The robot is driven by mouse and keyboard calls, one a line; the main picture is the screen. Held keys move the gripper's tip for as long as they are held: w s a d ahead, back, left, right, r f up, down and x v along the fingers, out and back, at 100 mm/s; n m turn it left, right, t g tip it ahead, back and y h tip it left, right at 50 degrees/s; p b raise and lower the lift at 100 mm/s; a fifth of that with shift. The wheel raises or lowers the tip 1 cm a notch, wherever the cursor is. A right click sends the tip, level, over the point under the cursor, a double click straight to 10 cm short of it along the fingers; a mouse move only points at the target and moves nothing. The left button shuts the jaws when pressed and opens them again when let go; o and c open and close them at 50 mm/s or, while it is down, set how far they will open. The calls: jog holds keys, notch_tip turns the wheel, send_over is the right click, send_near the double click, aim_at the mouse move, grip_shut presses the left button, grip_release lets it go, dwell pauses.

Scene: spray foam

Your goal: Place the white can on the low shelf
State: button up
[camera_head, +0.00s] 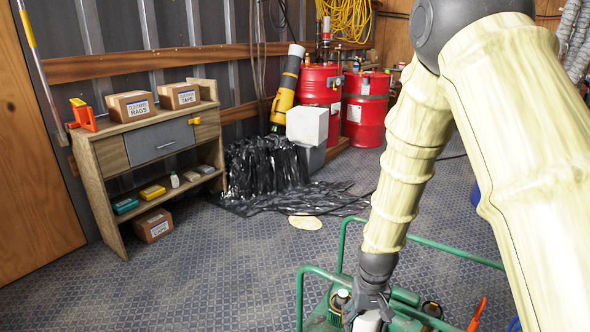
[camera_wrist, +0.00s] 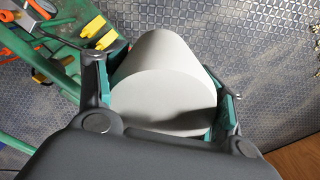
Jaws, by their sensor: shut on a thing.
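The white can (camera_wrist: 165,90) is between the two fingers of my gripper (camera_wrist: 165,95) in the wrist view, with the teal finger pads against its sides. In the head view my gripper (camera_head: 368,308) points down over the green cart, and only a little of the can (camera_head: 367,322) shows at the bottom edge. The shelf unit (camera_head: 100,190) stands at the left. Its low shelf (camera_head: 158,196) holds a teal item (camera_head: 125,205), a yellow item (camera_head: 152,192), a small white bottle (camera_head: 174,180) and further small items.
The green cart (camera_head: 300,290) with rails, bottles and tools is under my gripper. Black plastic sheeting (camera_head: 265,165) and a white box (camera_head: 307,125) lie right of the shelf. A carton (camera_head: 152,226) sits below the low shelf. Red drums (camera_head: 365,108) stand behind. The floor before the shelf is clear.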

aim_at(368, 313)
jog(key=shift+s+r+p, duration=0.2)
jog(key=shift+r+p, duration=0.7)
jog(key=shift+p, duration=0.6)
jog(key=shift+s+r+p, duration=0.25)
jog(key=shift+r+p, duration=0.6)
jog(key=shift+p, duration=0.65)
jog(key=shift+s+r+p, duration=0.2)
jog(key=shift+r+p, duration=0.7)
jog(key=shift+p, duration=0.6)
jog(key=p, duration=0.1)
jog(key=r+p, duration=0.1)
jog(key=p, duration=0.1)
jog(key=shift+s+d+r, duration=0.1)
jog(key=shift+s+r, duration=0.05)
jog(key=shift+s, duration=0.2)
